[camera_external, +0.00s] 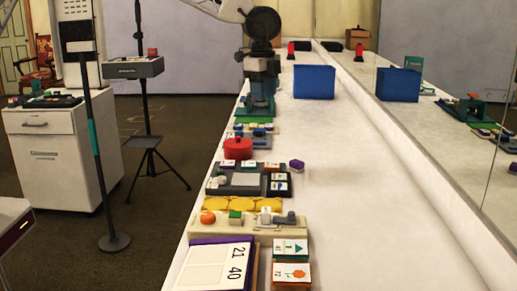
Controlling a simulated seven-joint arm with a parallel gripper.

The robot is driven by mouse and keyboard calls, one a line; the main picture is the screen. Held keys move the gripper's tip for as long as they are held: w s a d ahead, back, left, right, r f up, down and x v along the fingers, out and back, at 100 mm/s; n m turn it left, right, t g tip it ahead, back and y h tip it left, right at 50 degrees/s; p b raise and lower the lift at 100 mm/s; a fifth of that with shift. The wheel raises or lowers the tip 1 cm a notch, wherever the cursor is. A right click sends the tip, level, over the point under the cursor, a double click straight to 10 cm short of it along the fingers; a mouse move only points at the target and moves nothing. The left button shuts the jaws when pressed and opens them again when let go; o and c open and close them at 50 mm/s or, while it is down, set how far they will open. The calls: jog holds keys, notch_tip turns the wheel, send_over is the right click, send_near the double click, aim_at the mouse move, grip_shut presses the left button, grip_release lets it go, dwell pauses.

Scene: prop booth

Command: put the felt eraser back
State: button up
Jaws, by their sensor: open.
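A small dark purple block (297,165), perhaps the felt eraser, lies on the white counter just right of a dark grey tray. The tray (247,191) holds a pale panel, small cards and a light grey knob-like piece. My gripper (259,72) is far back along the counter, above a teal device (262,92), well away from the purple block. It is small and dark here, its fingertips blend with the device, and nothing shows held in it.
A red round tub (238,148) stands behind the tray. A blue box (314,82) stands farther back. A yellow honeycomb piece (240,204) and a beige board (235,227) lie in front. The counter's right side is clear, beside a mirror.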

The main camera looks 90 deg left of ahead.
jog(key=s+d+r+n, duration=0.1)
jog(key=s+d+r, duration=0.4)
jog(key=s, duration=0.4)
jog(key=s+d+r+n+t, duration=0.1)
jog(key=s+d+r, duration=0.35)
jog(key=s, duration=0.55)
jog(key=s+d+r+n, duration=0.1)
jog(key=s+d+r, duration=0.35)
jog(key=s, duration=0.45)
jog(key=s+d+f+n, duration=0.1)
jog(key=s+d+f, duration=0.1)
jog(key=s, duration=0.9)
jog(key=s+d+f+n, duration=0.1)
jog(key=s+d, duration=0.3)
jog(key=s, duration=0.8)
jog(key=s+d+f+n+t, duration=0.1)
jog(key=s+d+f+n, duration=0.1)
jog(key=s, duration=1)
jog(key=shift+s+d+f, duration=0.25)
jog(key=shift+d+f, duration=0.3)
jog(key=shift+f, duration=0.3)
jog(key=shift+c, duration=0.2)
